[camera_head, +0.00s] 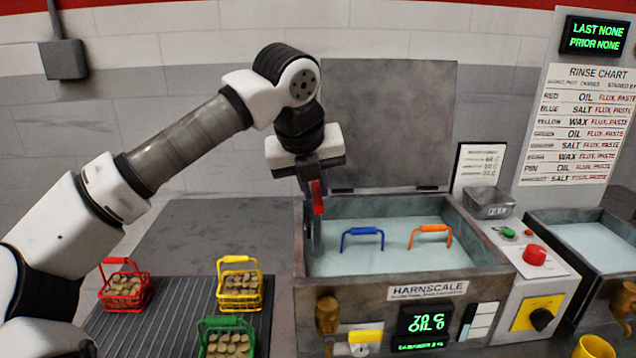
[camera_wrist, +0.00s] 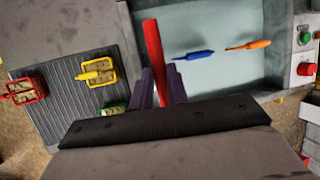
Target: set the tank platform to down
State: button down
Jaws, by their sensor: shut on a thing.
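My gripper (camera_head: 314,182) is shut on a red-handled lever (camera_head: 318,200) at the left side of the tank (camera_head: 480,232). In the wrist view the red handle (camera_wrist: 152,50) runs up between my two dark fingers (camera_wrist: 160,90). In the head view the lever stands about upright, its grey lower part at the tank's inner left side. The tank's lid (camera_head: 395,120) is open and stands up at the back. A blue handle (camera_head: 362,232) and an orange handle (camera_head: 430,230) show above the pale liquid. What is below them is hidden, as is the platform.
Red (camera_head: 124,288), yellow (camera_head: 240,286) and green (camera_head: 228,338) baskets of small brown pieces stand on a ribbed mat left of the tank. A panel with a red button (camera_head: 534,255) is to the right, beside a second tank (camera_head: 590,240).

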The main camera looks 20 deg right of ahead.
aim_at(315, 202)
jog(key=shift+f+b, duration=1)
jog(key=shift+f, duration=0.8)
jog(key=c, duration=1.4)
grip_release()
jog(key=shift+o, duration=0.2)
jog(key=b+v, duration=0.1)
jog(key=v, duration=1.3)
jog(key=shift+f, duration=0.15)
